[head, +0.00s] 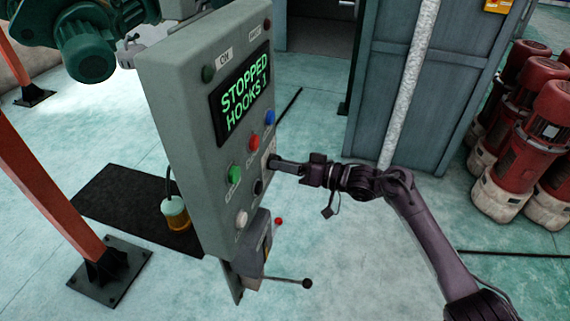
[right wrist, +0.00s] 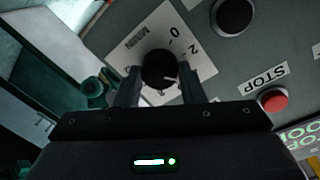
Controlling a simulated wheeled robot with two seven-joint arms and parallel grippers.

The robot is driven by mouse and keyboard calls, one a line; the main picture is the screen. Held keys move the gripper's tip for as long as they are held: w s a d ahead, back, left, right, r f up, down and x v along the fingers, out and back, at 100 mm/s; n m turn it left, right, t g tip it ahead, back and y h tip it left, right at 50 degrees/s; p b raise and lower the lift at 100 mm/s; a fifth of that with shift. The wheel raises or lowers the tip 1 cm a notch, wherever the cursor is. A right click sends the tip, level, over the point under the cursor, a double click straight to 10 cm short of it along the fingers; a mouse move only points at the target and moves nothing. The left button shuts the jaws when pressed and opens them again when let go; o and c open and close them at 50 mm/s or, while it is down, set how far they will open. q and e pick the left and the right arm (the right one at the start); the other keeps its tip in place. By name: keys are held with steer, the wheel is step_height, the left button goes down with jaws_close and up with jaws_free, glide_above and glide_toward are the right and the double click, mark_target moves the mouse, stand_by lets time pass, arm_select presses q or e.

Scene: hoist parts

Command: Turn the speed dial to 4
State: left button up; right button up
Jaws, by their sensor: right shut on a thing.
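The speed dial (right wrist: 159,68) is a round black knob on a white square plate (right wrist: 193,22), in the right wrist view. A white mark on the knob points to the lower right of that view, past the 2. My right gripper (right wrist: 160,88) is shut on the knob, one finger on each side. In the head view my right gripper (head: 275,162) meets the right side of the grey control panel (head: 180,85) and covers the dial. My left gripper is not in view.
Red (head: 254,142), blue (head: 270,117) and green (head: 234,173) buttons sit near the dial. A lever (head: 306,284) sticks out below.

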steer(key=o, duration=1)
steer(key=shift+d, duration=0.1)
steer(key=b+v, duration=0.2)
steer(key=v, duration=0.5)
steer(key=shift+d+b, duration=0.25)
steer(key=shift+b, duration=0.05)
steer(key=shift+s, duration=0.1)
